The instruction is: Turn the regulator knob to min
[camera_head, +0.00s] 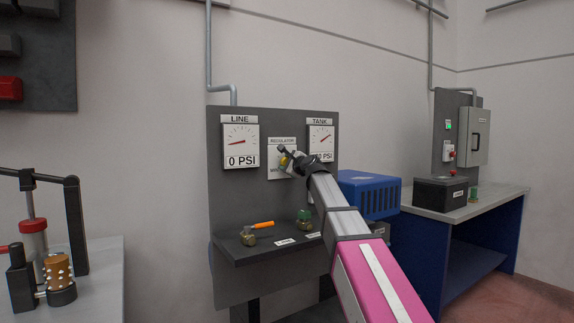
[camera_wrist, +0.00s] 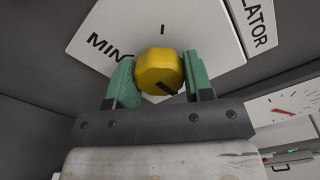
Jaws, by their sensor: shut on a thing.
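The regulator knob (camera_wrist: 160,73) is yellow, with a dark pointer mark on its lower right in the wrist view. It sits on a white plate (camera_wrist: 110,30) that reads "MIN" at the left of the knob, with a "REGULATOR" label beside it. My gripper (camera_wrist: 158,80) has its green fingers on both sides of the knob and is shut on it. In the head view, my gripper (camera_head: 291,162) is at the regulator plate (camera_head: 280,144) on the grey panel, and the knob (camera_head: 285,160) is partly hidden. The LINE gauge (camera_head: 240,143) reads 0 PSI.
The TANK gauge (camera_head: 320,137) is right of the regulator, its reading partly covered by my arm. Below, a shelf (camera_head: 270,256) holds an orange-handled valve (camera_head: 256,229) and a green-topped valve (camera_head: 304,219). A blue box (camera_head: 370,195) stands at the right.

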